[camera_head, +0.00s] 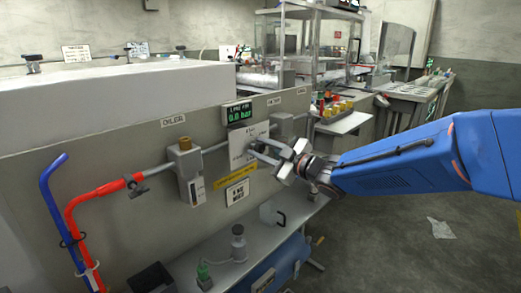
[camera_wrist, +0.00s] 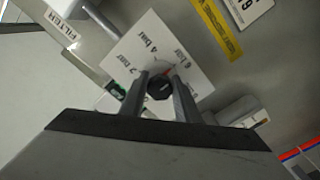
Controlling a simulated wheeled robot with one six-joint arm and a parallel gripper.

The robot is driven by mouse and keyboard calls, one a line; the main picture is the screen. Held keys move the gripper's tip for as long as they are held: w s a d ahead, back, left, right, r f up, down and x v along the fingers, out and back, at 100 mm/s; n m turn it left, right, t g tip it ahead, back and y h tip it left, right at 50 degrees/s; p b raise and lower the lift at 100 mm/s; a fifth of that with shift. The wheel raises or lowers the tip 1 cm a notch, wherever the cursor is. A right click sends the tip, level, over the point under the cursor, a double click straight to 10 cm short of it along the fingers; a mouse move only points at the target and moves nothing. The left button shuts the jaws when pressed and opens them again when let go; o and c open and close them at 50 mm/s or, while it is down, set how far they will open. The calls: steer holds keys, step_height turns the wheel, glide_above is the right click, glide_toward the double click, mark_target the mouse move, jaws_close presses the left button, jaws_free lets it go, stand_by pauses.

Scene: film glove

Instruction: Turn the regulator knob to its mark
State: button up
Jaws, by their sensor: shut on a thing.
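The regulator knob (camera_wrist: 159,88) is small and black with a red pointer. In the wrist view it sits between my two fingers in front of a white dial card (camera_wrist: 128,45) marked 2, 4 and 6 bar. The red pointer is tilted toward the upper right, on the 6 bar side. My gripper (camera_wrist: 160,92) is shut on the knob. In the head view my gripper (camera_head: 268,151) reaches the panel from the right, and its fingers hide most of the knob. The green display (camera_head: 240,114) above the white card (camera_head: 240,143) seems to read 6.0 bar; its digits are small.
A grey valve unit with a brass top (camera_head: 187,168) is on the panel left of the card. Red (camera_head: 98,192) and blue (camera_head: 48,185) hoses hang at far left. A low shelf (camera_head: 215,268) with bottles runs below. Open floor (camera_head: 390,245) lies at right.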

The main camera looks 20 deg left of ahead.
steer(key=n, duration=0.5)
steer(key=shift+n, duration=0.3)
steer(key=n, duration=0.5)
steer(key=shift+n, duration=0.4)
steer(key=o, duration=1)
steer(key=shift+o, duration=0.2)
steer(key=shift+d, duration=0.1)
steer(key=v, duration=1.7)
steer(key=shift+s+d, duration=0.1)
steer(key=shift+d, duration=0.05)
